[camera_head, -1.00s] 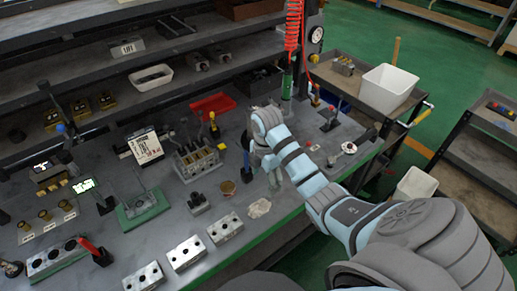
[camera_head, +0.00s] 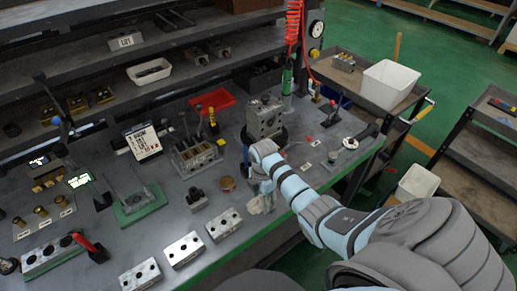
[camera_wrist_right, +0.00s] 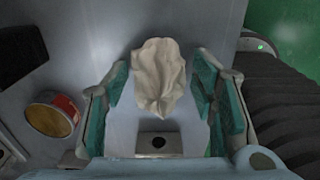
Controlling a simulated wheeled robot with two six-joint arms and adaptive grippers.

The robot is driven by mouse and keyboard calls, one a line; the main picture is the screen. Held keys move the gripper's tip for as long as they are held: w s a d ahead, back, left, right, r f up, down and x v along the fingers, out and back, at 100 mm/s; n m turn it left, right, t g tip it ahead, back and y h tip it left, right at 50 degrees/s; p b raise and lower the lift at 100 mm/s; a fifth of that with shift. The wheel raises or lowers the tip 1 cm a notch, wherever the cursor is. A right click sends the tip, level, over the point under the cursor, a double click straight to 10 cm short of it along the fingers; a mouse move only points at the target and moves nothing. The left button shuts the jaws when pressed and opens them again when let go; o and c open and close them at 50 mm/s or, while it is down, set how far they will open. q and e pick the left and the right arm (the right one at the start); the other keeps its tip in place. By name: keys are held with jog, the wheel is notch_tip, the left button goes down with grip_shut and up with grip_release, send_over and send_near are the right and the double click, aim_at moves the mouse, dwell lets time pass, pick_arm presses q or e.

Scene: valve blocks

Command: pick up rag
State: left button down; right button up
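The rag (camera_wrist_right: 160,72) is a crumpled off-white cloth. In the right wrist view it lies between the two teal-padded fingers of my right gripper (camera_wrist_right: 162,95). The fingers are apart, with a visible gap at the rag's right; its left edge is close to the left finger. In the head view my right gripper (camera_head: 259,184) is low over the front edge of the bench, and the rag (camera_head: 259,207) shows only in part under it. My left gripper is in neither view.
A round tin (camera_head: 227,184) is left of the right gripper, and a metal valve block (camera_head: 265,117) on a dark round base is behind it. Drilled metal blocks (camera_head: 224,224) line the bench front. A cart with a white bin (camera_head: 389,87) stands right.

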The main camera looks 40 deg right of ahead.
jog(key=c, duration=0.5)
jog(key=shift+c, duration=0.2)
